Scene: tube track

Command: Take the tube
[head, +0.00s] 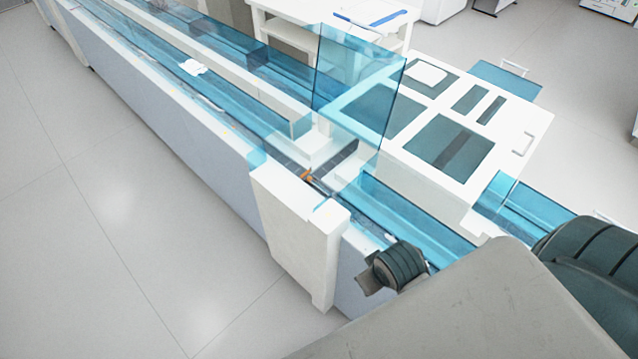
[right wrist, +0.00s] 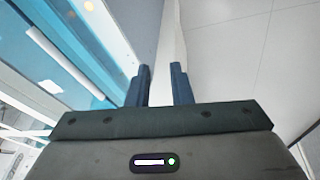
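A small orange item (head: 307,175), possibly the tube's cap, shows in the head view in the track channel beside the white block. It is too small to tell its shape or whether it stands upright. My right gripper (right wrist: 160,75) shows two dark blue fingers apart with nothing between them in the right wrist view. They are over the track's outer side wall and the floor. In the head view my right arm comes in from the lower right and hides part of the track. No tube is clear in the right wrist view. My left gripper is in neither view.
The long track (head: 175,125) with blue clear walls runs from upper left to lower right. A clear blue panel (head: 358,95) stands upright behind the white block (head: 300,235). A white machine (head: 525,115) sits at the right. The floor at left is free.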

